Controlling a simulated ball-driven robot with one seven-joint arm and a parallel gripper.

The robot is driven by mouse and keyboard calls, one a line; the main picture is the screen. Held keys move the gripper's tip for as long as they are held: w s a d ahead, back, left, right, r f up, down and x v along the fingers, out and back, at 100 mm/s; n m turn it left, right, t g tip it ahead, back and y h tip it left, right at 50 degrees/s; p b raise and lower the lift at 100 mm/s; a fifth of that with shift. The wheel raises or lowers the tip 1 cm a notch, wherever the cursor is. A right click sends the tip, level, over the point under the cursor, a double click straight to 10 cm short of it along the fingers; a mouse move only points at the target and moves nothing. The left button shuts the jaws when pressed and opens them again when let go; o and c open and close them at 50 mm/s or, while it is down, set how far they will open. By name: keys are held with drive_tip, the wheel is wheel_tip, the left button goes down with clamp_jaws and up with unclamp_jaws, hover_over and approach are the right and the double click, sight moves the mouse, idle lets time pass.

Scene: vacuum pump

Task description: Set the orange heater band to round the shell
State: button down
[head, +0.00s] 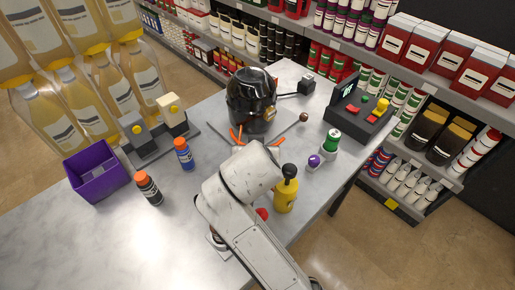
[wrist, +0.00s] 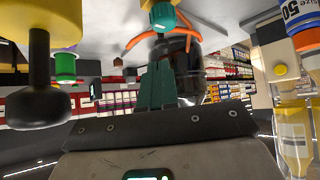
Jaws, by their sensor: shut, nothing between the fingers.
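The black shell (head: 249,98) stands upright on a grey base at the back middle of the table. The orange heater band (head: 235,137) shows at the front of the shell's foot, with ends sticking out towards me. I cannot tell how far round the shell it reaches. In the wrist view, which is upside down, the orange band (wrist: 141,38) curves beside the dark shell (wrist: 187,72). My gripper (wrist: 160,65) is shut and empty, its teal fingers pointing towards the band and shell. In the head view my arm hides the gripper.
A yellow bottle (head: 285,193) stands close right of my arm, with a green can (head: 333,140) and purple knob (head: 314,161) beyond. A control box (head: 357,115) is at right. A purple bin (head: 98,173) and two orange-capped bottles are left. The front-left table is clear.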

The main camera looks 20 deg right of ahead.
drive_tip(key=p+x, duration=0.1)
drive_tip(key=x, duration=0.8)
drive_tip(key=shift+f, duration=0.2)
